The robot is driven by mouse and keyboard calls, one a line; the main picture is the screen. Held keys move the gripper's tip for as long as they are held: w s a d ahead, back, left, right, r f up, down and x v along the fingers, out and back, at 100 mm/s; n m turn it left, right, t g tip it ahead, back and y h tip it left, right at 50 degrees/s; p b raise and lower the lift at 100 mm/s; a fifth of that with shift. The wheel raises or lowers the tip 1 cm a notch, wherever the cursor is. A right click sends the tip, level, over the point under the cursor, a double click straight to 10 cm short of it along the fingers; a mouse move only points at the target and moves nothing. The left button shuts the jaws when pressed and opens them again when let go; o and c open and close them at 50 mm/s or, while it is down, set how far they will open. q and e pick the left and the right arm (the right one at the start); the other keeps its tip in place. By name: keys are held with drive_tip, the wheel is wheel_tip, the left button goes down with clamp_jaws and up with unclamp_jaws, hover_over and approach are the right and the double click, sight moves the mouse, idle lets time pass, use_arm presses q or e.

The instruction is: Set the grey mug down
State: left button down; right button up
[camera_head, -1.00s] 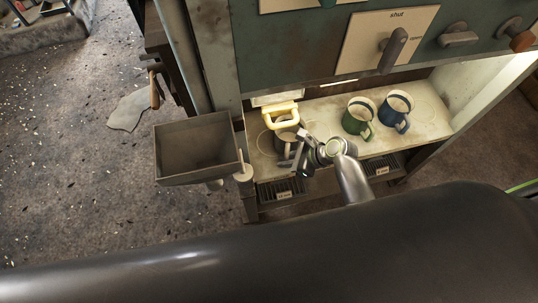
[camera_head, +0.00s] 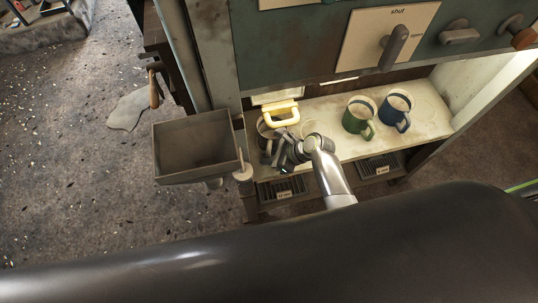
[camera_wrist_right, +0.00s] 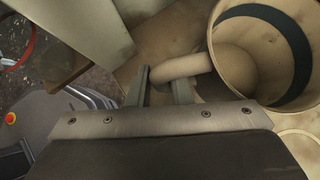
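The grey mug (camera_head: 264,133) is at the left end of the cream shelf (camera_head: 325,148), upright, partly behind a yellow handle and my gripper. Whether its base touches the shelf is hard to tell. In the right wrist view the mug (camera_wrist_right: 297,50) shows a cream inside with a dark band, and its handle (camera_wrist_right: 182,67) reaches between my fingers. My right gripper (camera_head: 278,158) appears shut on that handle, one finger outside it and one inside the loop; the fingers also show in the wrist view (camera_wrist_right: 163,90). My left gripper is not in view.
A green mug (camera_head: 357,118) and a blue mug (camera_head: 396,108) stand to the right on the shelf. The yellow handle (camera_head: 281,112) juts above the grey mug. A grey bin (camera_head: 194,147) hangs left of the shelf. The middle of the shelf is clear.

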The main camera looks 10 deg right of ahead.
drive_tip(key=o, duration=0.3)
drive_tip(key=shift+r, duration=0.1)
drive_tip(key=shift+d+r, duration=0.15)
drive_tip(key=shift+r, duration=0.05)
drive_tip(key=p+v, duration=0.1)
drive_tip(key=v, duration=0.1)
drive_tip(key=shift+s+d+r, duration=0.1)
drive_tip(key=shift+d+r, duration=0.05)
drive_tip(key=shift+r, duration=0.05)
drive_tip(key=s+d, duration=0.2)
drive_tip(key=d, duration=0.1)
drive_tip(key=s+d, duration=0.2)
drive_tip(key=d, duration=0.2)
drive_tip(key=s+d, duration=0.2)
drive_tip(key=d, duration=0.1)
drive_tip(key=shift+d, duration=0.25)
